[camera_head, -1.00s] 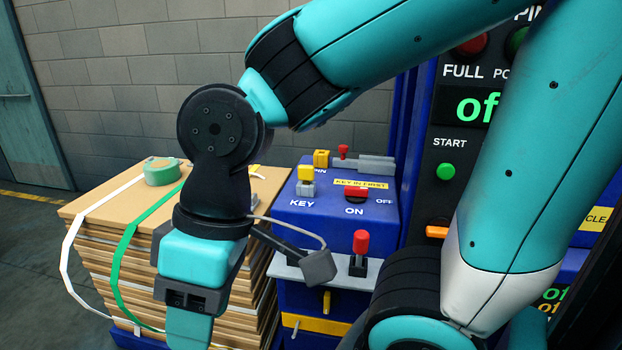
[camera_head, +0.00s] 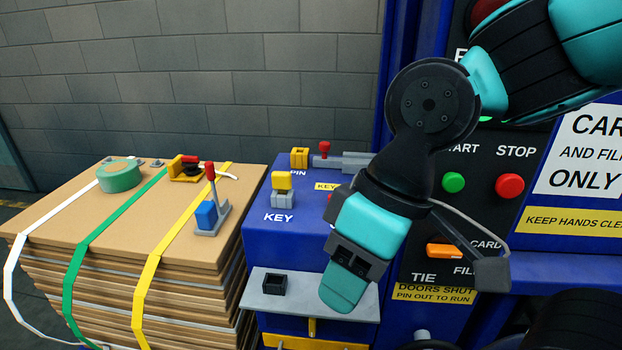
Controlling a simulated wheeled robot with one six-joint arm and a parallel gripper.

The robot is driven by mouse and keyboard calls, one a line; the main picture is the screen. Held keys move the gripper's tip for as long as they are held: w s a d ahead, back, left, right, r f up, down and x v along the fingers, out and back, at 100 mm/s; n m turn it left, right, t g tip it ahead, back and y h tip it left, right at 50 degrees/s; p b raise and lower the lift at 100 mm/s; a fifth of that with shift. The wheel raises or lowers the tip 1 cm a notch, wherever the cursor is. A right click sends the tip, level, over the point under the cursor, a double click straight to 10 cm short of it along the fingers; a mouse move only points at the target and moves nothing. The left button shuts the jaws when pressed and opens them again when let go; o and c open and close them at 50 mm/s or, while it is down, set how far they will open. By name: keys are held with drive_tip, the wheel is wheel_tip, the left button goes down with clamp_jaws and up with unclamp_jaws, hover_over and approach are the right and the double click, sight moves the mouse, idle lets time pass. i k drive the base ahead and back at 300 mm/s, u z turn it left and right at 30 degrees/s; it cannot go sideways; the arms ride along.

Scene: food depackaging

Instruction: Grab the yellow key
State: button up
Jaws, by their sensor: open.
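The yellow key (camera_head: 282,181) stands upright in a grey lock on top of the blue control box (camera_head: 262,237), above the white word KEY. It is in plain view. My gripper (camera_head: 343,292) points downward to the right of the key and nearer to me, over the grey shelf. It is open and apart from the key. Only one teal finger shows clearly, and nothing is seen held in it.
A yellow pin block (camera_head: 299,158) and a red knob (camera_head: 324,148) stand behind the key. A black socket (camera_head: 274,284) sits on the grey shelf (camera_head: 252,296). A strapped cardboard stack (camera_head: 130,215) at left carries a red-handled tool (camera_head: 210,205) and green tape (camera_head: 119,178).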

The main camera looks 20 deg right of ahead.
sight(281, 180)
drive_tip(key=u, duration=0.8)
drive_tip(key=k, duration=1.05)
drive_tip(key=u, duration=1.1)
drive_tip(key=i, duration=1.5)
drive_tip(key=z, duration=1.2)
drive_tip(key=i, duration=0.75)
drive_tip(key=z, duration=1.25)
drive_tip(key=i, duration=0.45)
drive_tip(key=z, duration=0.45)
